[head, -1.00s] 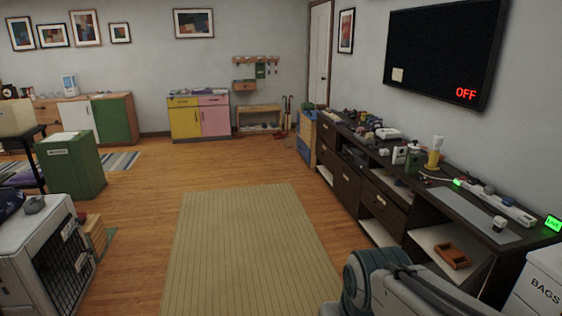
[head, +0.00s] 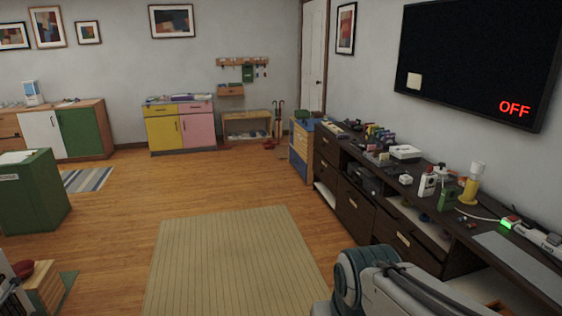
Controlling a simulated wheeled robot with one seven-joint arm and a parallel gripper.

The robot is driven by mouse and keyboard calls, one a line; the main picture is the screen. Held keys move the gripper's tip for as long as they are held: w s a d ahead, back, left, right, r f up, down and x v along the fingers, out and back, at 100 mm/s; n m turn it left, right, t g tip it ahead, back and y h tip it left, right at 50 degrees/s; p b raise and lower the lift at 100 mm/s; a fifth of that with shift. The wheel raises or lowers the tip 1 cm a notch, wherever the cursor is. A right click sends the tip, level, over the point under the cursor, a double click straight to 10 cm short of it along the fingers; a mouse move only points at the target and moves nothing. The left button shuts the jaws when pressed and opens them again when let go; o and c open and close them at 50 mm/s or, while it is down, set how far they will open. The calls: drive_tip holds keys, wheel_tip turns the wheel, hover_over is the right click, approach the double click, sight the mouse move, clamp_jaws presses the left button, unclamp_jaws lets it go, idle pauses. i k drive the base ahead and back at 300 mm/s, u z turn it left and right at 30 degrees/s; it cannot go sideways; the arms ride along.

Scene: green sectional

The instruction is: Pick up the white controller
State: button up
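I cannot make out the white controller for certain. Small white items stand on the dark sideboard (head: 385,187) at the right. One is a small white object (head: 406,179) near the sideboard's middle, and another is a flat white box (head: 405,152) farther back. They are too small to identify. Part of my arm shows at the bottom right, in front of the sideboard. My gripper is out of view.
A beige striped rug (head: 235,265) lies on open wooden floor ahead. A green cabinet (head: 35,195) stands at the left. A yellow and pink cabinet (head: 180,125) is at the back wall. A screen reading OFF (head: 480,60) hangs above the sideboard.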

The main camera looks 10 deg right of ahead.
sight(427, 181)
drive_tip(key=z, duration=0.3)
drive_tip(key=i, duration=1.6)
drive_tip(key=z, duration=1.25)
drive_tip(key=i, duration=1.35)
drive_tip(key=z, duration=0.55)
